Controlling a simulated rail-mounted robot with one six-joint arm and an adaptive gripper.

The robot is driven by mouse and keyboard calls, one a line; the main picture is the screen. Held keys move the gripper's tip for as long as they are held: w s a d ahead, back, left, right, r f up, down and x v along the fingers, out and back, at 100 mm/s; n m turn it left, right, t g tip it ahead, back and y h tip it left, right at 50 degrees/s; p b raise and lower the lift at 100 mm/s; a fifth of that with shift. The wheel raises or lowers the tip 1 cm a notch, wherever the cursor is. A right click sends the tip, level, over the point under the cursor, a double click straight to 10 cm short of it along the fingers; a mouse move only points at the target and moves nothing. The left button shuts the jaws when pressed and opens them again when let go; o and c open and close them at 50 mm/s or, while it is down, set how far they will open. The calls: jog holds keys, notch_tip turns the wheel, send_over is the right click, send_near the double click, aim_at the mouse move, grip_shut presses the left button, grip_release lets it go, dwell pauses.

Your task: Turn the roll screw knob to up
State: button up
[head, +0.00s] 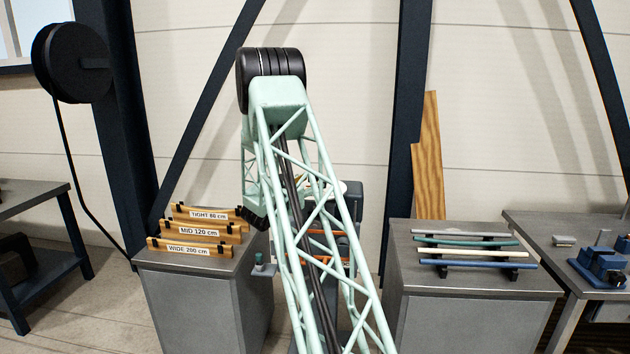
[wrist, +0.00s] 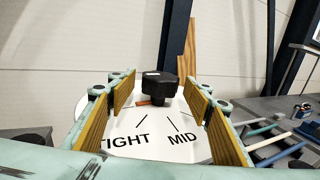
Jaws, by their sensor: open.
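In the wrist view a black knob (wrist: 158,84) stands on a white round dial (wrist: 178,148) lettered TIGHT and MID. A small orange pointer (wrist: 145,103) shows at the knob's lower left side. No mark reading "up" shows, and I cannot tell whether this is the roll screw knob. My gripper (wrist: 160,93) is open, with its yellow-padded fingers to the left and right of the knob and apart from it. In the head view my arm hides most of the dial and gripper. A small green-topped knob (head: 259,258) stands on a grey bracket left of my arm.
A left grey cabinet (head: 205,300) bears wooden blocks labelled TIGHT 80 cm, MID 120 cm and WIDE 200 cm (head: 190,248). A right cabinet (head: 475,310) bears several coloured tubes (head: 475,252). A workbench with a blue vise (head: 600,265) stands far right. Dark steel posts (head: 405,130) rise behind.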

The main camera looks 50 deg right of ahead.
jog(key=a, duration=0.6)
jog(key=s+a, duration=0.1)
jog(key=a, duration=0.2)
jog(key=shift+s+a, duration=0.1)
jog(key=shift+a, duration=0.05)
dwell(0.5)
jog(key=shift+s+a+r, duration=0.2)
jog(key=shift+r, duration=0.1)
jog(key=s+a+r+m+g+y+b, duration=0.2)
jog(key=s+a+r+m+y, duration=0.3)
jog(key=s+a, duration=0.55)
jog(key=s+a+r+m+g+b, duration=0.25)
jog(key=s+a+m, duration=0.35)
jog(key=s+a, duration=0.45)
jog(key=s+a+f+m+t+y+b, duration=0.2)
jog(key=s+a+y, duration=0.2)
jog(key=a, duration=1.1)
jog(key=s+a+f+m+t+y+b, duration=0.1)
jog(key=s+a+f+m+t+y, duration=0.1)
jog(key=s+a, duration=0.6)
jog(key=s+a+f+m+t+y+b, duration=0.2)
jog(key=s+a+m+y, duration=0.2)
jog(key=a, duration=1.8)
jog(key=shift+s+a+f+y+b, duration=0.15)
jog(key=shift+s+f+y+b, duration=0.25)
jog(key=shift+s+y, duration=1.05)
